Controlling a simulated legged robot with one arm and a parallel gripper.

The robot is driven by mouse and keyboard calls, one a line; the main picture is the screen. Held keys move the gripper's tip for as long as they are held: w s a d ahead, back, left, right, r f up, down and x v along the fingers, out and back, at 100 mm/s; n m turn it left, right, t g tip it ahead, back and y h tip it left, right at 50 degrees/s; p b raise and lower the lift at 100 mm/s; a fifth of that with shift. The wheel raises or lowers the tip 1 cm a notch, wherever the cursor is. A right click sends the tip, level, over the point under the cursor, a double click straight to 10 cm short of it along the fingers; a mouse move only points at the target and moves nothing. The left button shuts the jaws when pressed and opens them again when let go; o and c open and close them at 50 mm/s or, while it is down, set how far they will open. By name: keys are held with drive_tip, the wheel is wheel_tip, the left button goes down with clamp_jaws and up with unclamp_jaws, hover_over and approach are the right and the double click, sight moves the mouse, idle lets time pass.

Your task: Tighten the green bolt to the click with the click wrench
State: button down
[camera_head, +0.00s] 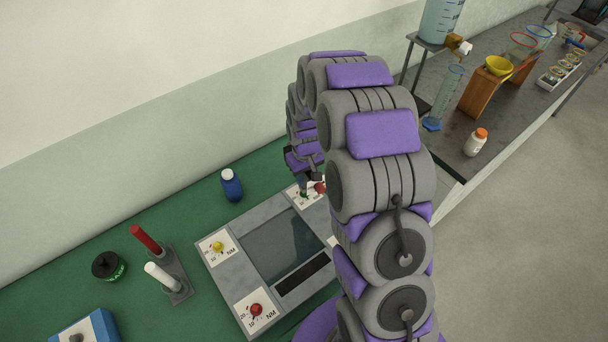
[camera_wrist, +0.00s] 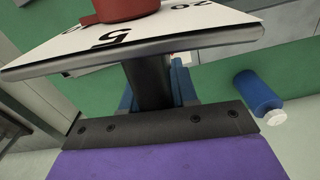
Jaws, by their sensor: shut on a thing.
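My gripper (camera_head: 304,178) is low over the far right corner of the grey panel (camera_head: 228,273), partly behind my arm. In the wrist view my gripper (camera_wrist: 155,92) has its blue fingers shut on a dark cylindrical shaft (camera_wrist: 150,78), which appears to be the click wrench. A white plate (camera_wrist: 190,35) with numerals and a red knob (camera_wrist: 125,10) hides the shaft's far end. I cannot tell whether that plate belongs to the held tool. By my gripper, a white card (camera_head: 298,198) and a red knob (camera_head: 320,187) show. The green bolt is not clearly visible.
The panel also carries a yellow knob (camera_head: 217,246) and another red knob (camera_head: 256,309). A blue bottle (camera_head: 232,185) stands behind it. A stand (camera_head: 178,288) with red and white handles, a black jar (camera_head: 108,266) and a blue box (camera_head: 88,330) are left. Green bench is clear between.

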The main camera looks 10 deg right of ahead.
drive_tip(key=shift+f, duration=1.1)
idle(0.4)
drive_tip(key=shift+m, duration=1.2)
drive_tip(key=shift+m, duration=1.2)
drive_tip(key=shift+m, duration=1.1)
drive_tip(key=shift+p, duration=0.3)
